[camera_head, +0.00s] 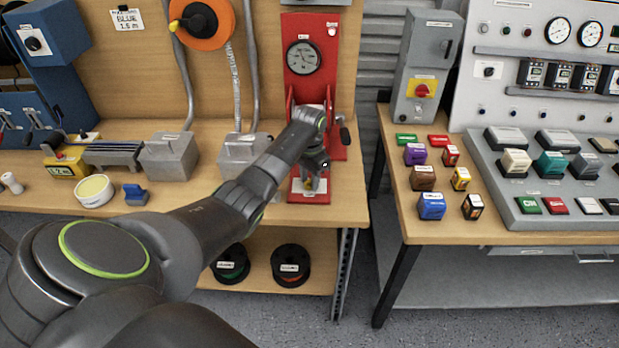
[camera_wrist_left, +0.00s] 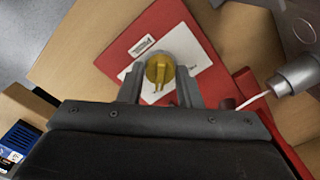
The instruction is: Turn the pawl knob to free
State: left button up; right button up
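The yellow pawl knob (camera_wrist_left: 160,72) sits on a white label plate (camera_wrist_left: 190,68) on the red base (camera_wrist_left: 125,59) of the bench device. Its raised grip points down the picture, toward my gripper body, in the left wrist view. The label print is too small to read. My left gripper (camera_wrist_left: 160,88) is open, with one finger on each side of the knob and no clear contact. In the head view my left gripper (camera_head: 315,168) points down over the red base (camera_head: 301,195), and the knob is largely hidden. My right gripper is out of view.
The red upright with a dial gauge (camera_head: 303,58) stands behind my gripper, with a dark crank handle (camera_head: 344,133) at its right. Grey boxes (camera_head: 172,156) stand to the left. A gap separates this bench from the right table (camera_head: 440,230), which holds coloured blocks.

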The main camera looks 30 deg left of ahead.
pick_arm(q)
jog(key=c, duration=0.5)
jog(key=shift+o, duration=0.2)
jog(key=shift+r+n+p, duration=0.3)
jog(key=shift+n+p, duration=0.4)
jog(key=shift+p, duration=0.5)
jog(key=n+p, duration=0.3)
jog(key=shift+n, duration=0.3)
jog(key=shift+n+p, duration=0.85)
jog(key=shift+n, duration=0.05)
jog(key=n+p, duration=0.2)
jog(key=n, duration=0.3)
jog(key=shift+w+p, duration=0.1)
jog(key=shift+p, duration=0.2)
jog(key=n+p, duration=0.1)
jog(key=n, duration=0.5)
jog(key=shift+f, duration=0.15)
jog(key=shift+a, duration=0.1)
jog(key=o, duration=1)
